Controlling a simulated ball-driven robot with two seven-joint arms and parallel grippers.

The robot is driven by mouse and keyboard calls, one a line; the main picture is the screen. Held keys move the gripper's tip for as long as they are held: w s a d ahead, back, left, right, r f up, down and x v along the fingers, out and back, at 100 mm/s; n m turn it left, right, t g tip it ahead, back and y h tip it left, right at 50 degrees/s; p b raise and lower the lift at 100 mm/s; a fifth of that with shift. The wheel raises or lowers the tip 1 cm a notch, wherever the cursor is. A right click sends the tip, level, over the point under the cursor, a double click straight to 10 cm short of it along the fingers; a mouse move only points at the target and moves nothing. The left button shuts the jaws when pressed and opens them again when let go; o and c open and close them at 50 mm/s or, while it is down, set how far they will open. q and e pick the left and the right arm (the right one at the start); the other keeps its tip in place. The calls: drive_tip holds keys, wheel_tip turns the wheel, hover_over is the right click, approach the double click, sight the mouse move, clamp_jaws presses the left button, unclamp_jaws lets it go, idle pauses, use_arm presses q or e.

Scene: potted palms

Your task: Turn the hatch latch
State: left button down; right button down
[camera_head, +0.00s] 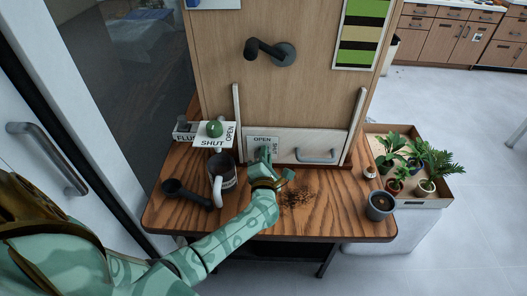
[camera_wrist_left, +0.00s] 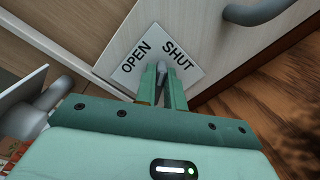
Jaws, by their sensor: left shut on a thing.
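The hatch (camera_head: 318,147) is a pale panel low on the wooden board, with a grey bar handle (camera_head: 318,156) to the right. Its latch plate (camera_head: 262,143) reads OPEN and SHUT, and it also shows in the left wrist view (camera_wrist_left: 150,55). My left gripper (camera_head: 264,153) reaches the plate from below. In the left wrist view its fingers (camera_wrist_left: 162,78) are shut on the small grey latch knob (camera_wrist_left: 162,68) at the plate's lower middle. The fingers hide much of the knob, so I cannot tell which word it points to. My right gripper is not in view.
Dark crumbs (camera_head: 295,196) lie on the wooden table (camera_head: 330,215). A grey pot (camera_head: 380,205) and a tray of potted plants (camera_head: 437,203) are right.

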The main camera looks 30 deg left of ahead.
use_arm(q)
drive_tip(key=shift+d+f+m+p, duration=0.15)
drive_tip(key=shift+m+p, duration=0.45)
drive_tip(key=shift+m, duration=0.9)
drive_tip(key=shift+f+m+p, duration=0.25)
drive_tip(key=shift+m+p, duration=0.35)
drive_tip(key=shift+m, duration=0.9)
drive_tip(key=shift+f, duration=0.1)
drive_tip(key=c, duration=1.5)
unclamp_jaws()
drive_tip(key=shift+s, duration=0.1)
drive_tip(key=p+v, duration=0.2)
drive_tip(key=v, duration=0.9)
drive_tip(key=shift+s+d, duration=0.3)
drive_tip(key=shift+d, duration=0.05)
